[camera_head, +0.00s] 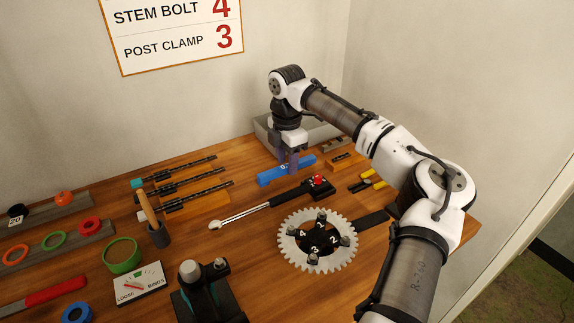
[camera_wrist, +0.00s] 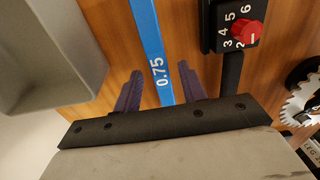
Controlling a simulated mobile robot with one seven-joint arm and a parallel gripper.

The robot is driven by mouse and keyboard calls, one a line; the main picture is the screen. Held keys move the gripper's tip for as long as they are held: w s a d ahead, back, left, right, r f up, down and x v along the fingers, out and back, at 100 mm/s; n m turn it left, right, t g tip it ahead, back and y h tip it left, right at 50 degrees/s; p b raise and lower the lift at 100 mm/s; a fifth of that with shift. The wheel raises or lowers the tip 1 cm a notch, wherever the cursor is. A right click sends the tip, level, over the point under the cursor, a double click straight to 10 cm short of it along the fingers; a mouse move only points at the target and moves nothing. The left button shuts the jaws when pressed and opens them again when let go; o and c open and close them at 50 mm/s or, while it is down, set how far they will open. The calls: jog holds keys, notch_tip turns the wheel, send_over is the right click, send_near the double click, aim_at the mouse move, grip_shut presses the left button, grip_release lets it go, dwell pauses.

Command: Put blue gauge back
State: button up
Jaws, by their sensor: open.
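The blue gauge (camera_head: 270,176) is a flat bar marked 0.75. It lies on the wooden bench near the back, in front of a grey tray. My gripper (camera_head: 288,165) points down over it. In the wrist view, the gauge (camera_wrist: 148,35) runs between the two dark purple fingers of my gripper (camera_wrist: 161,72). The fingers are open, with a gap on each side of the bar. I cannot tell how far the fingertips are above the bench. A part of the gauge is hidden behind the fingers in the head view.
A torque wrench (camera_head: 262,208) with a red knob lies just in front of the gauge. The grey tray (camera_head: 262,131) stands behind it. A toothed chainring (camera_head: 288,245) is nearer. Dark chain tools (camera_head: 190,185) lie left on a wooden block; yellow-handled pliers (camera_head: 378,183) lie right.

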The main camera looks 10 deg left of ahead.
aim_at(287, 165)
notch_tip(287, 165, up, 11)
jog(key=b, duration=0.1)
jog(key=shift+f+b, duration=0.2)
jog(key=shift+b, duration=0.15)
